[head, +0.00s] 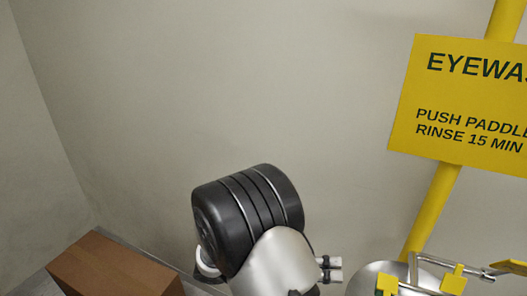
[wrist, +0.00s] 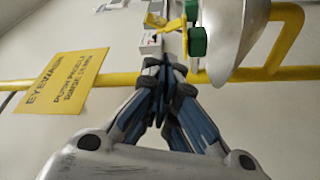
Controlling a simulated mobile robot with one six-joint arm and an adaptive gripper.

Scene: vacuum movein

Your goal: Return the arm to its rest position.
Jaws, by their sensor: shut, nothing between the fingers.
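My gripper (wrist: 163,68) shows in the wrist view with its blue and black fingers drawn together at the tips and nothing between them. In the head view my arm's black and silver links rise at the bottom middle, in front of the wall. The gripper's fingers cannot be made out clearly in the head view. In the wrist view the fingertips appear just below a small white fitting, and I cannot tell the gap between them.
A yellow eyewash sign (head: 465,105) hangs on a yellow pole (head: 432,205) at the right. A silver bowl (head: 366,281) with yellow parts stands below it; it also shows in the wrist view (wrist: 232,35), beside green pieces (wrist: 197,42). A brown box (head: 112,268) stands lower left.

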